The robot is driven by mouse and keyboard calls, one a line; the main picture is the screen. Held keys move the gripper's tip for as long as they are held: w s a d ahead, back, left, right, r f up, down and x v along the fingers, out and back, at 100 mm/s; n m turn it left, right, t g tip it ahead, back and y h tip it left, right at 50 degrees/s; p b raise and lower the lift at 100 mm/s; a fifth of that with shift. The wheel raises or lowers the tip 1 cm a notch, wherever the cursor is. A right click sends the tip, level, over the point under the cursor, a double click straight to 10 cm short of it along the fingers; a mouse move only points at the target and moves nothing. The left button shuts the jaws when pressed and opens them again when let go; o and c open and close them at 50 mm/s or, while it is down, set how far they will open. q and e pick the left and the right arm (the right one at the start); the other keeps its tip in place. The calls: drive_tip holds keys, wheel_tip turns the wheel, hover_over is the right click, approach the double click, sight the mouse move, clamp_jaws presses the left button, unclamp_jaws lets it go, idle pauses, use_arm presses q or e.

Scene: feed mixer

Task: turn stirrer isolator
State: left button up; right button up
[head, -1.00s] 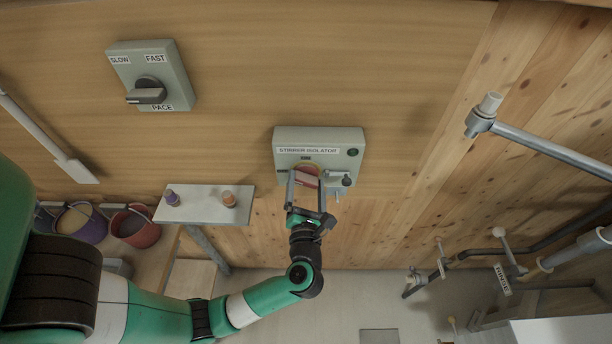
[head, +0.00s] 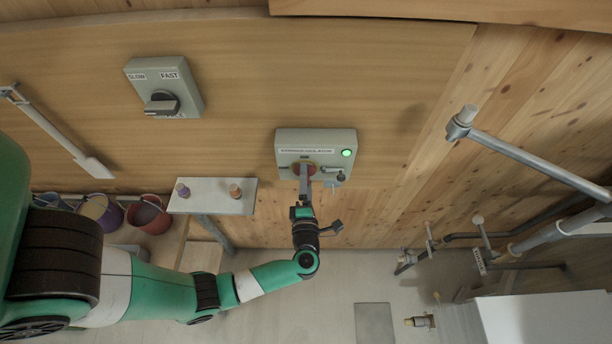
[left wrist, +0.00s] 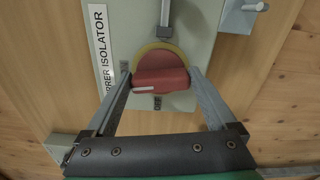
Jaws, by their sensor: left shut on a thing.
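The stirrer isolator (head: 316,143) is a pale grey-green box on the wooden wall, with a label strip and a lit green lamp (head: 347,153) at its right. Its red rotary knob (left wrist: 160,74) on a yellow disc shows in the left wrist view, with a white mark on its lower left. My left gripper (head: 304,172) is shut on the knob, one finger on each side; in the head view the fingers hide most of it. A small lever or catch (head: 337,180) hangs beside the knob. My right gripper is not in view.
A grey SLOW/FAST switch box (head: 165,88) is on the wall at upper left. A small white shelf (head: 215,197) with two small pots is at lower left, near several buckets (head: 148,214). A grey pipe (head: 530,160) juts in from the right.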

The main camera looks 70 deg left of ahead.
use_arm(q)
drive_tip(key=shift+m+p, duration=0.5)
drive_tip(key=shift+m, duration=0.4)
drive_tip(key=o, duration=1.1)
drive_tip(key=shift+c, duration=0.2)
drive_tip(key=b+v, duration=0.1)
drive_tip(key=v, duration=1)
drive_tip(key=shift+d+b, duration=0.3)
drive_tip(key=shift+b, duration=0.1)
drive_tip(key=shift+s+a, duration=0.1)
drive_tip(key=shift+s, duration=0.05)
